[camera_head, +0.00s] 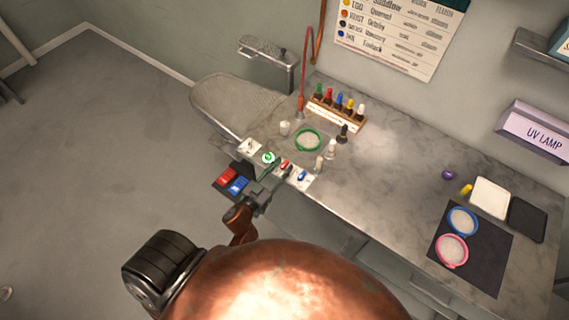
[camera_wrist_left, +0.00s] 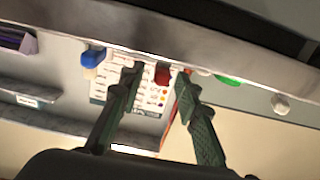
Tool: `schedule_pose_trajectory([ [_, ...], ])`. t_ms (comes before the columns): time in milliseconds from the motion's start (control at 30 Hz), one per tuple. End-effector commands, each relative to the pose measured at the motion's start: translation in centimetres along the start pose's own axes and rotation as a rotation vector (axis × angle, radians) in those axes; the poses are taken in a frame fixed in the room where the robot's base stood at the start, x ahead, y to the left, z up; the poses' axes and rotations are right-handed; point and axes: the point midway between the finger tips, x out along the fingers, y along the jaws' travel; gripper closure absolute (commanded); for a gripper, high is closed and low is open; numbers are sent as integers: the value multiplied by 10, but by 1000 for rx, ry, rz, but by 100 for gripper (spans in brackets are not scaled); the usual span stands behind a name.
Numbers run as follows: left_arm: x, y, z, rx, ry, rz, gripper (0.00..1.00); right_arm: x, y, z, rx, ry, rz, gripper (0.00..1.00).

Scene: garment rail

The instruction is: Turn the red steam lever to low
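The red steam lever (camera_head: 284,164) is a small red piece on a white plate at the counter's front edge, beside a blue lever (camera_head: 302,175). My left gripper (camera_head: 275,175) reaches up to this edge from below in the head view. In the left wrist view, its two dark green fingers (camera_wrist_left: 157,80) are apart, with the red lever (camera_wrist_left: 162,74) showing between them. Whether either finger touches the lever cannot be told. The blue lever (camera_wrist_left: 93,57) is outside the fingers, to their left. Any position marks by the lever are too small to read. My right gripper is not in view.
A green round knob (camera_head: 268,157) and a white knob (camera_head: 249,146) sit left of the levers. A panel with red and blue pads (camera_head: 232,181) is near the arm. Small bottles (camera_head: 340,104) stand further back. The counter's middle right (camera_head: 390,160) is clear.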

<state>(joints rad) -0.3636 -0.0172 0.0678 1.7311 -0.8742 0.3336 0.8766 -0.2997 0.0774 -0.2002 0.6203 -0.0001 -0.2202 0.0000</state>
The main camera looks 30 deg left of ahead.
Motion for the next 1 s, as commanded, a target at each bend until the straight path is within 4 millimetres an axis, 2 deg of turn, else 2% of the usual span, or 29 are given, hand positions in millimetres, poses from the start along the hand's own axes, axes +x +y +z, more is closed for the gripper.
schedule_pose_trajectory([
  [100, 14, 0, 0, -2, 1, 0, 70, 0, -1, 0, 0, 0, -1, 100],
  [200, 19, 0, 0, -1, -1, -1, 70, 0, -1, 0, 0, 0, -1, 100],
  [500, 21, 0, 0, -1, -1, -1, 70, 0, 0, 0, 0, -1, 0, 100],
  [933, 20, 0, 0, -1, -1, -2, 100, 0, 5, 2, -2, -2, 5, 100],
  [1000, 20, 0, 0, -1, -1, -2, 100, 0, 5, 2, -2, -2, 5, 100],
])
